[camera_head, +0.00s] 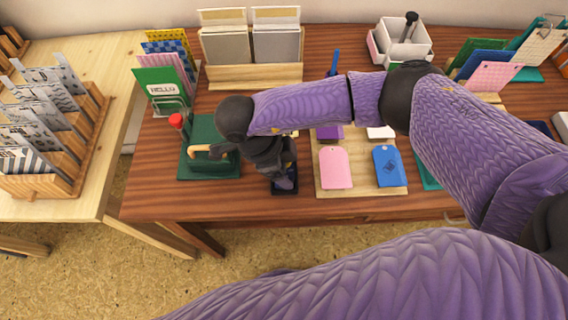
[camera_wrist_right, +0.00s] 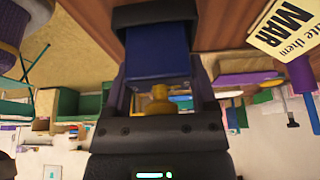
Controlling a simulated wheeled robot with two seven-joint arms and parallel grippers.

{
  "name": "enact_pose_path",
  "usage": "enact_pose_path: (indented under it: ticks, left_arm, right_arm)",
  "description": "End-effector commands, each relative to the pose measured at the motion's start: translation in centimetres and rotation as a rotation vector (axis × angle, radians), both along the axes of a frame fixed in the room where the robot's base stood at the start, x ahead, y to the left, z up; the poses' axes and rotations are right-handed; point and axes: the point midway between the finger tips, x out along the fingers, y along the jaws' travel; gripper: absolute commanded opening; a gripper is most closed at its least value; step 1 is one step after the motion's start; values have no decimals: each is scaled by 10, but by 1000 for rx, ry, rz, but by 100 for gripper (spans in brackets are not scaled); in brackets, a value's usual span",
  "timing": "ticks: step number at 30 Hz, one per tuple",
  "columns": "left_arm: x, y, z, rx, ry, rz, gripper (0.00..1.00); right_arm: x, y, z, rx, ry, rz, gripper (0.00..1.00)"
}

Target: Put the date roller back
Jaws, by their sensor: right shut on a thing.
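My right gripper (camera_head: 281,174) is over the front part of the desk, pointing down at a small dark pad or tray (camera_head: 285,188) near the front edge. In the right wrist view my right gripper (camera_wrist_right: 162,75) is shut on a blue block with a brass-coloured knob (camera_wrist_right: 158,62), which appears to be the date roller. A black rim lies at the far end of the blue block. Whether the block touches the surface below is hidden. My left gripper is not in view.
A green mat (camera_head: 190,173) with a tan-handled thing and a red-topped stamp (camera_head: 178,122) is just left of the gripper. A wooden board (camera_head: 355,188) with pink (camera_head: 335,168) and blue (camera_head: 388,167) pads is to the right. Card racks stand behind.

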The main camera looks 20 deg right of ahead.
Motion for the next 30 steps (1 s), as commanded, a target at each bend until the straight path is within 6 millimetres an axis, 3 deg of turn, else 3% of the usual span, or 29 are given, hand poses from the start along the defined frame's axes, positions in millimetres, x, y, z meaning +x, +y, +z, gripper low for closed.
enact_pose_path:
  ticks: [4, 5, 8, 17, 24, 30]
  left_arm:
    - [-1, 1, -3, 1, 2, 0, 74]
    - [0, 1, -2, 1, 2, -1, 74]
    - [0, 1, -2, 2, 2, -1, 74]
    - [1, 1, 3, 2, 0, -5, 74]
    - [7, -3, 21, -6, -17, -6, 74]
    - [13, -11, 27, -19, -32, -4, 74]
  right_arm:
    - [0, 0, -3, 0, 0, -1, 5]
    - [0, 0, -3, 0, 0, -1, 77]
    - [0, 0, -2, 0, 0, -1, 99]
    - [1, 2, 7, 1, -2, -1, 100]
    - [8, 26, 68, 2, -6, 1, 100]
    - [12, 41, 105, 1, -3, 0, 100]
